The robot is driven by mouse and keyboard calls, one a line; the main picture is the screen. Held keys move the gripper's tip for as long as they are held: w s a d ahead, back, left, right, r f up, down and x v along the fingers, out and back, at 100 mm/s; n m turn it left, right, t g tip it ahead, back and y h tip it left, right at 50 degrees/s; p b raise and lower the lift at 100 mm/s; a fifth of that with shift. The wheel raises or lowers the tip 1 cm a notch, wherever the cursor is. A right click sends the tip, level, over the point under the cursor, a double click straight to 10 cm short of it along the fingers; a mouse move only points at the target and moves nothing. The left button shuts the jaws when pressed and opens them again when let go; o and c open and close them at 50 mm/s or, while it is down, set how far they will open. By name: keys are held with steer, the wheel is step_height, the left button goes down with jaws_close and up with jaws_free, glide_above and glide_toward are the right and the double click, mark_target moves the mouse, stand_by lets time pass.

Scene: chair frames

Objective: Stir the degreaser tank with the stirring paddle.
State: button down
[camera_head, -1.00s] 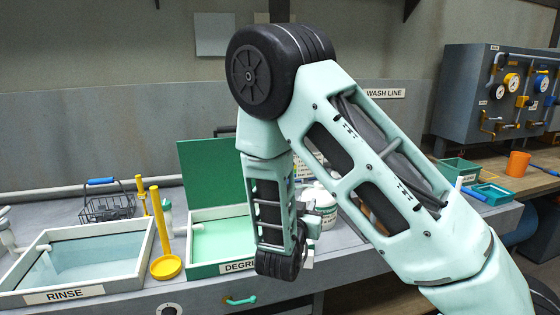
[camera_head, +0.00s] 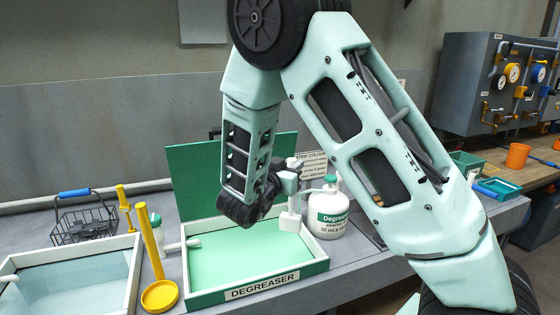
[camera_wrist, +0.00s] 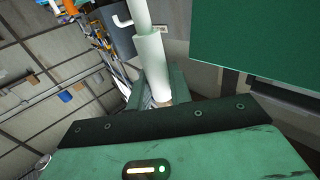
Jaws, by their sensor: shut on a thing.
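The degreaser tank (camera_head: 262,291) is a green-and-white tray with pale green liquid, labelled DEGREASER. Its dark green lid (camera_head: 190,170) stands open behind it. My gripper (camera_head: 287,184) is over the tank's right part, shut on the stirring paddle. A white block of the paddle (camera_head: 290,222) shows below the gripper, over the liquid; I cannot tell whether it touches. In the wrist view a pale cylindrical paddle handle (camera_wrist: 152,58) runs up from between my fingers (camera_wrist: 160,100), which are partly hidden.
A white degreaser bottle (camera_head: 328,213) stands right of the tank. Left are a yellow ladle (camera_head: 160,295), a wire basket (camera_head: 84,222) with blue handle, and the rinse tank (camera_head: 128,262). A grey gauge cabinet (camera_head: 480,85) stands at the right.

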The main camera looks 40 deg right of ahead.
steer(key=shift+w+f, duration=0.15)
steer(key=shift+f, duration=0.1)
step_height(320, 180, down, 21)
steer(key=b, duration=1.8)
